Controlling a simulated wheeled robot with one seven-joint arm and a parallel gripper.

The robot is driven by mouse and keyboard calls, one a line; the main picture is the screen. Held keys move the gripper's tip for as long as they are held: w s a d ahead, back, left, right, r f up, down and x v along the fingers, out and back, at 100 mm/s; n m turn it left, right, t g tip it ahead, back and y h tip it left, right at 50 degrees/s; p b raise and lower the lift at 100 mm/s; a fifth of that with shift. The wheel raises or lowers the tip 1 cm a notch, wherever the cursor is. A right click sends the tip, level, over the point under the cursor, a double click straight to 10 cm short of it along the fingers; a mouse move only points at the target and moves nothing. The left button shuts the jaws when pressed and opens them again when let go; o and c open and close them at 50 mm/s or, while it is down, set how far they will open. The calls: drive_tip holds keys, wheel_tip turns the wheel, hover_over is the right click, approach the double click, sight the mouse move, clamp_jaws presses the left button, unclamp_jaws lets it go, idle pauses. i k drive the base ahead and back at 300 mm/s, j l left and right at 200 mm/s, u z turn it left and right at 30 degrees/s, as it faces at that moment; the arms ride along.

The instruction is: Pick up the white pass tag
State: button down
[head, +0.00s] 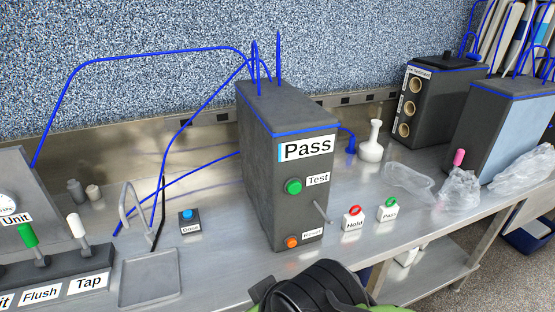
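The white pass tag (388,212) is a small white block marked "Pass" with a green ring on top. It stands upright on the metal bench, right of the grey box and near the bench's front edge. A similar white hold tag (353,221) with a red ring stands just left of it, with a small gap between them. A black and green part of my arm shows at the bottom middle, below and left of the tags. My gripper itself is not in view.
A tall grey box (260,165) with a "Pass" sign, buttons and a thin lever stands left of the tags. A white flask (371,146) is behind them. Clear crumpled bags (459,190) lie to the right. Blue tubing runs behind. Bench around the pass tag is mostly clear.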

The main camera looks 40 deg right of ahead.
sight(387, 213)
drive_tip(key=l+z, duration=0.15)
drive_tip(key=z, duration=0.9)
drive_tip(key=k+l+z, duration=0.5)
drive_tip(key=l, duration=0.3)
